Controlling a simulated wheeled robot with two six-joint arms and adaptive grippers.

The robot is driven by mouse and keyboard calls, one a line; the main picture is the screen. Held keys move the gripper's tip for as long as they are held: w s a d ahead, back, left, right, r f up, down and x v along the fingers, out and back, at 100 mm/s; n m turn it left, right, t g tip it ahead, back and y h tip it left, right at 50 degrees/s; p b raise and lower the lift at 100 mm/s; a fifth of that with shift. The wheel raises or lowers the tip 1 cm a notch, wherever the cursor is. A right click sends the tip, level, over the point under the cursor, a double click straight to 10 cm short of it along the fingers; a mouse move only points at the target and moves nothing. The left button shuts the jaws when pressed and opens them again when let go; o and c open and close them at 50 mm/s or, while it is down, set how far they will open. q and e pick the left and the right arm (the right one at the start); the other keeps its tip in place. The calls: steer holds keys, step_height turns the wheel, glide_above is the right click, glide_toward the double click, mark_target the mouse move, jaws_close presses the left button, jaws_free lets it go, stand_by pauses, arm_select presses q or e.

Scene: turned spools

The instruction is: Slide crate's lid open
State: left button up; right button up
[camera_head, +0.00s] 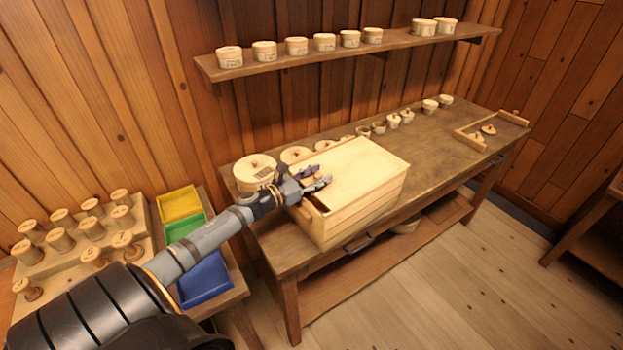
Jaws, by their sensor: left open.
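The wooden crate (352,213) stands on the near left part of the workbench. Its pale flat lid (362,167) covers most of the top. A dark gap shows at the crate's left end, beside my gripper. My left gripper (325,177) is open, with its fingers over the left part of the lid. The wrist hides part of the crate's left end. I cannot tell whether the fingers touch the lid. My right gripper is not in view.
Round wooden boxes (255,170) stand close behind and left of the crate. A wall shelf (290,62) holds more pots. Yellow (179,204), green and blue bins sit left, beside spools (92,228).

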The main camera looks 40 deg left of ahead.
arm_select(q)
steer(key=shift+v, duration=3.4)
steer(key=shift+d+f, duration=0.1)
